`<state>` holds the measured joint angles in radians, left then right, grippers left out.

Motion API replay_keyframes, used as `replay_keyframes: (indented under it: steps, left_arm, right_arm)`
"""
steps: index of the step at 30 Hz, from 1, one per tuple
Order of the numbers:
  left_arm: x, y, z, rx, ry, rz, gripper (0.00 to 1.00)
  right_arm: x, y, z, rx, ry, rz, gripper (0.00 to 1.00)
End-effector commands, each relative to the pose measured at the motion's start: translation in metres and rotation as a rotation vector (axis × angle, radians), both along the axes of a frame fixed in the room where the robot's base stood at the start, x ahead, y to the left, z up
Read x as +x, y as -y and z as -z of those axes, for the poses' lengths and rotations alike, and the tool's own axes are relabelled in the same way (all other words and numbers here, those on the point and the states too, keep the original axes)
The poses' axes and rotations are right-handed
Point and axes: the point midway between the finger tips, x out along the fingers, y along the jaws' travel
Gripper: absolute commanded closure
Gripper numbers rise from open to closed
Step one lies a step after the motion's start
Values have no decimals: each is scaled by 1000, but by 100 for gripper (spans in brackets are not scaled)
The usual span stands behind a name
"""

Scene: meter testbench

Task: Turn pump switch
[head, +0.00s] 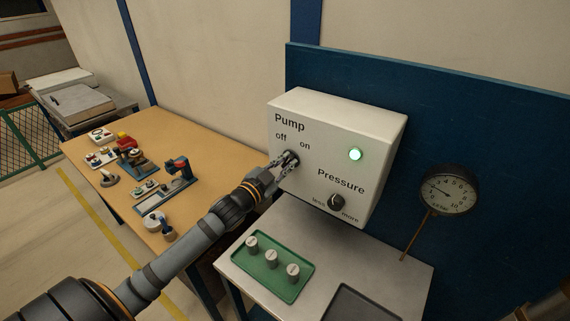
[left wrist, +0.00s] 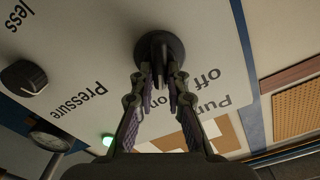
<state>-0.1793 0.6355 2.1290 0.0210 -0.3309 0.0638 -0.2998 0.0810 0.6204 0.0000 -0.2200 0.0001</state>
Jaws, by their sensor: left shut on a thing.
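The white control box (head: 372,130) is on the blue panel and carries the labels Pump and Pressure. The pump switch (head: 292,155) is a dark round knob below "off" and "on"; it also shows in the left wrist view (left wrist: 160,43). My left gripper (head: 288,160) is shut on the pump switch, with a finger on each side of its raised bar in the left wrist view (left wrist: 159,75). The fingers partly hide the knob in the head view. A green lamp (head: 355,154) is lit on the box.
The pressure knob (head: 336,202) is at the lower right of the box. A gauge (head: 447,190) on a thin pipe stands to its right. A green tray (head: 269,285) with three metal weights and a dark tray (head: 357,306) lie below. A wooden table (head: 210,138) with several parts is left.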

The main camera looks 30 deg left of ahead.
Motion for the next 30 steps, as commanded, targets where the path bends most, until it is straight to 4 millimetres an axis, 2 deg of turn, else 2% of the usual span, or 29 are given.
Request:
replay_keyframes:
  steps: [1,6,16,20,27,30]
  left_arm:
    - [0,0,0,2,-1,-1,85]
    - [0,0,0,1,-2,-1,63]
    - [0,0,-4,0,0,0,63]
    - [0,0,-26,6,3,2,63]
    - [0,0,-78,6,3,0,63]
    - [0,0,-92,3,2,1,63]
  right_arm:
    - [0,0,0,0,-1,0,52]
    - [-1,0,0,0,-1,0,52]
    - [-2,-1,0,1,-3,1,52]
    - [-1,-1,0,1,-2,1,52]
    - [-1,-1,0,1,-1,0,52]
    - [-1,-1,0,1,-1,0,52]
